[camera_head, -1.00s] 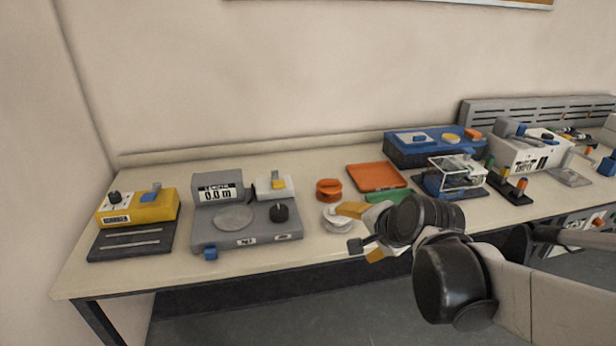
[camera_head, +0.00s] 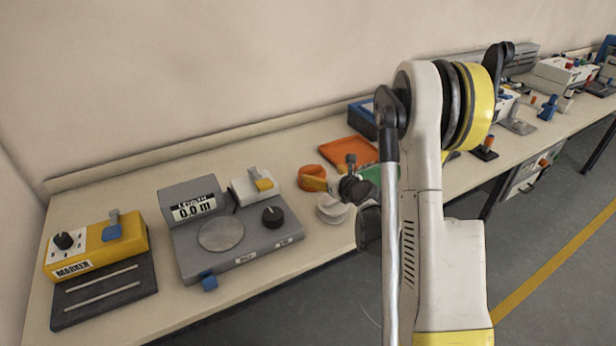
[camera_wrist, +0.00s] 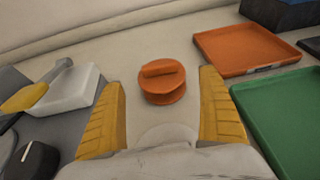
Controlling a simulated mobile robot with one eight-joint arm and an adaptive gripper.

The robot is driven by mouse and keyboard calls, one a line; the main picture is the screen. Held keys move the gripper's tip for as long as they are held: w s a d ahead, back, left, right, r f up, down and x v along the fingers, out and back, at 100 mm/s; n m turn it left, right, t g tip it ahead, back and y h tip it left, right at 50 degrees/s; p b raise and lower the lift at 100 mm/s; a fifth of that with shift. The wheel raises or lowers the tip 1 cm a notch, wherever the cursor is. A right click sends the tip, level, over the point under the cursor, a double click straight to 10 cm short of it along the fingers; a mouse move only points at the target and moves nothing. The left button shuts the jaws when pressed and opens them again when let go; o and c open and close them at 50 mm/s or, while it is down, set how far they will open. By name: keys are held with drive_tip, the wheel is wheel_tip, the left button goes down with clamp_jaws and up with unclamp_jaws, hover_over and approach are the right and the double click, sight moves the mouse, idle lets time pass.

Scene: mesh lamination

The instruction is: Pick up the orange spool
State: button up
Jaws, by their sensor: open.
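The orange spool (camera_wrist: 163,82) stands upright on the bench in the wrist view, midway between my fingers and a little beyond their tips. In the head view the orange spool (camera_head: 309,178) is partly covered by a yellow finger. My gripper (camera_wrist: 162,80) is open, its two yellow fingers spread wide on either side of the spool with nothing between them. In the head view my gripper (camera_head: 326,182) reaches over the bench from the right. A white spool (camera_head: 332,208) stands just in front of the orange one; in the wrist view it is mostly hidden beneath my gripper.
An orange tray (camera_wrist: 248,50) and a green tray (camera_wrist: 285,125) lie right of the spool. The grey length machine (camera_head: 235,235) is to the left, with its white block (camera_wrist: 65,90) near my left finger. A yellow marker device (camera_head: 95,248) stands farther left.

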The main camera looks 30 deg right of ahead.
sight(313, 168)
drive_tip(key=b+x, duration=0.3)
drive_tip(key=x, duration=0.5)
drive_tip(key=shift+w, duration=0.4)
drive_tip(key=shift+r, duration=0.1)
drive_tip(key=c, duration=1.3)
